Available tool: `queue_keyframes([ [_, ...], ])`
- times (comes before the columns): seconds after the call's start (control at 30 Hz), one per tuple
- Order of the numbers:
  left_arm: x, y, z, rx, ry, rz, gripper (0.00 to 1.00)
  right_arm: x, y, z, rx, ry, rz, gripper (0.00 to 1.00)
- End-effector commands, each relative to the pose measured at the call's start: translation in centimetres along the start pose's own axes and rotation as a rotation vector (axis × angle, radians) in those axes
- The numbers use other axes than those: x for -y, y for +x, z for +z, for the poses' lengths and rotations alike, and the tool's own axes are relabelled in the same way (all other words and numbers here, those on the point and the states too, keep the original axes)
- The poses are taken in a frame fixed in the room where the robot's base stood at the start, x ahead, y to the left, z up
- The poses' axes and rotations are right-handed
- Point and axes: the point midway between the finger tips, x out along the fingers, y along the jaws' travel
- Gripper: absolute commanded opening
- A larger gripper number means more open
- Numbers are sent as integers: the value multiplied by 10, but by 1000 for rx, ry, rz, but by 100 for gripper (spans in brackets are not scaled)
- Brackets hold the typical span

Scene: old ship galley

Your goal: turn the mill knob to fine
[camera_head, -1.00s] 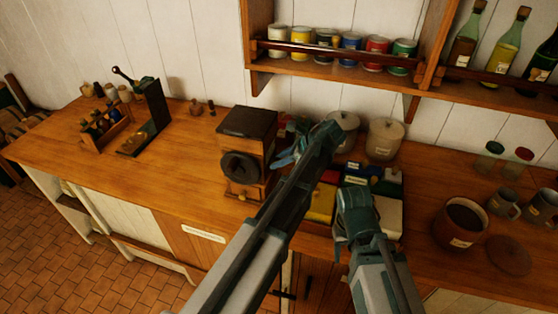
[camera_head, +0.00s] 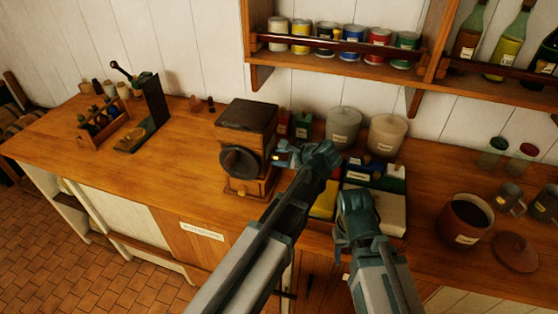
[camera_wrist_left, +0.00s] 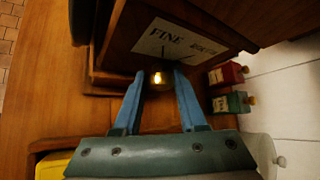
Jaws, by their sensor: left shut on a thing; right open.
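The wooden mill (camera_head: 246,130) stands on the counter in the head view, with a dark round part on its front. My left gripper (camera_head: 279,156) is at the mill's right side. In the left wrist view, the left gripper (camera_wrist_left: 160,82) has its blue fingers shut on the small brass knob (camera_wrist_left: 157,77). A pale label plate (camera_wrist_left: 180,43) beside the knob reads FINE at its left; the word at its right is hard to read. My right gripper (camera_head: 357,207) is open and empty by the counter's front, apart from the mill.
Two lidded jars (camera_head: 343,124) and small red and green containers (camera_head: 303,125) stand behind the left gripper. A tray with boxes (camera_head: 376,207) lies beside the right gripper. A brown pot (camera_head: 466,218) is at right. The counter left of the mill is mostly clear.

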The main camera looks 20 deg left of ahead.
Motion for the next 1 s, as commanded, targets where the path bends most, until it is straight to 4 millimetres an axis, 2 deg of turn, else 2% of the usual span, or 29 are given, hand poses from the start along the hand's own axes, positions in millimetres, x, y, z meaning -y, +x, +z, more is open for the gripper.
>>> queue_keyframes([
  [0.03, -9, 2, -2, -4, -31, -29, 0, 1, 11, -1, 0, 0, 0, 50],
  [0.6, -16, 5, -6, -4, -402, -397, 0, 8, 83, -5, 0, 0, 0, 50],
  [1.0, -15, 5, -6, -4, -571, -561, 0, 11, 117, -7, 0, 0, 0, 50],
])
